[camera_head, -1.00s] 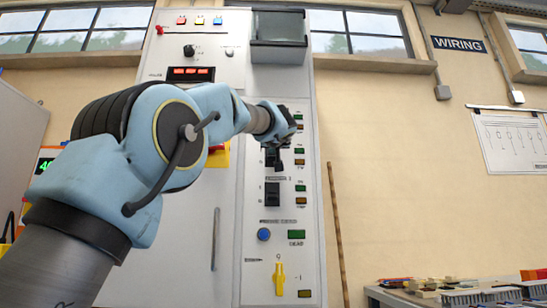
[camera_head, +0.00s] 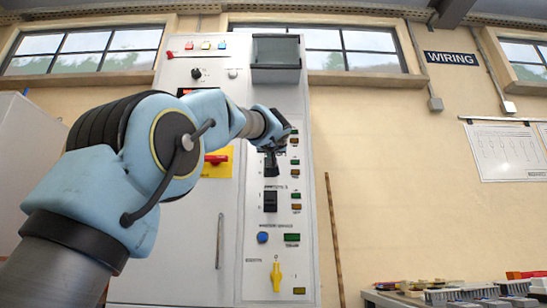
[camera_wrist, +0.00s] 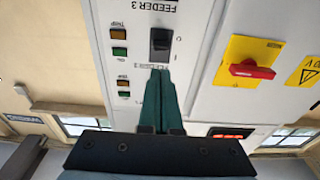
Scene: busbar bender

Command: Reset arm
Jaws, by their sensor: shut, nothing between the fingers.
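My gripper (camera_wrist: 160,88) is in front of the cabinet's breaker panel (camera_head: 281,215), fingers together and empty. In the head view my gripper (camera_head: 271,165) and wrist cover the upper part of the panel. Another black switch (camera_head: 270,201) shows below it. Green and amber indicators (camera_wrist: 119,51) line the panel beside the switches.
A red rotary handle on a yellow plate (camera_wrist: 253,66) is on the cabinet door. Below are a blue button (camera_head: 262,237) and a yellow selector (camera_head: 276,277). A wooden stick (camera_head: 334,240) leans against the wall. A cluttered bench (camera_head: 455,295) stands at lower right.

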